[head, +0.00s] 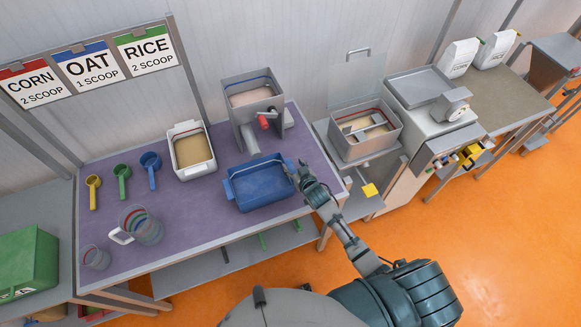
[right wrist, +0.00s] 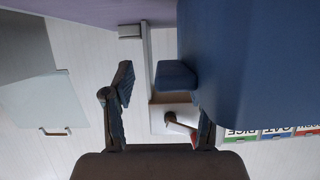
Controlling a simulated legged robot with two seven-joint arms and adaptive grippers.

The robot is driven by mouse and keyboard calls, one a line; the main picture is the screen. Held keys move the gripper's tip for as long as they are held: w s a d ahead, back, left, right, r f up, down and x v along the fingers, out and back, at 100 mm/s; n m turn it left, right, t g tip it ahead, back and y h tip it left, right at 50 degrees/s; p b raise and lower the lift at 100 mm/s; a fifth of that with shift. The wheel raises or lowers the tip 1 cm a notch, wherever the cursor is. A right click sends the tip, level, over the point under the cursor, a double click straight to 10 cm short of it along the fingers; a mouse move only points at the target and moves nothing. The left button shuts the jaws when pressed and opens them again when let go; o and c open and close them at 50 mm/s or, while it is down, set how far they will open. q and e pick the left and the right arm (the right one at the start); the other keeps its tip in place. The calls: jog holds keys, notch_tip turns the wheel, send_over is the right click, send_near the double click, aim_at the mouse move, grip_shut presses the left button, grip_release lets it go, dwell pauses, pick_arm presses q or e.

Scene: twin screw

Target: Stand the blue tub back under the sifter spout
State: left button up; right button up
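The blue tub (head: 262,196) stands upright and looks empty on the purple tabletop, in front of the grey sifter (head: 240,112). The sifter's spout (head: 250,140) points down near the tub's back rim; I cannot tell whether its end is over the rim or behind it. My right gripper (head: 301,172) is at the tub's right end. In the right wrist view its two fingers (right wrist: 163,100) are spread apart. The tub's end handle (right wrist: 175,77) shows between them, nearer the right finger, and the tub wall fills the upper right. My left gripper is not in view.
A white tub of grain (head: 193,150) stands left of the sifter. Scoops (head: 122,180), a clear jug (head: 140,226) and a clear cup (head: 95,257) are farther left. A grey hopper machine (head: 366,130) stands right of the table. Tabletop left of the blue tub is clear.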

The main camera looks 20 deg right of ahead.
jog(key=shift+s+d+r, duration=0.15)
jog(key=shift+d+r, duration=0.05)
jog(key=shift+d, duration=0.35)
jog(key=shift+a+v, duration=0.85)
jog(key=shift+v, duration=5.2)
jog(key=s+a+f+n+g, duration=0.1)
jog(key=s+f+g, duration=0.3)
jog(key=s, duration=0.8)
jog(key=s+a+f+n+g, duration=0.1)
jog(key=s+g, duration=0.5)
jog(key=s, duration=0.6)
notch_tip(320, 180, down, 27)
jog(key=g+b, duration=0.1)
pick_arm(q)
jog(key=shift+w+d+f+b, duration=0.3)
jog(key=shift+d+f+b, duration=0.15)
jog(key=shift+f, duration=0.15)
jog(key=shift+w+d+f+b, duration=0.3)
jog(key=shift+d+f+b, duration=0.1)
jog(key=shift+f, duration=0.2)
pick_arm(e)
jog(key=s+d+f, duration=0.1)
jog(key=s+f, duration=0.8)
jog(key=s+d+f+g, duration=0.1)
jog(key=s+d+f, duration=0.1)
jog(key=s+f, duration=0.7)
jog(key=shift+s+d+f+h, duration=0.3)
jog(key=shift+s+d+f, duration=0.05)
jog(key=shift+f, duration=0.05)
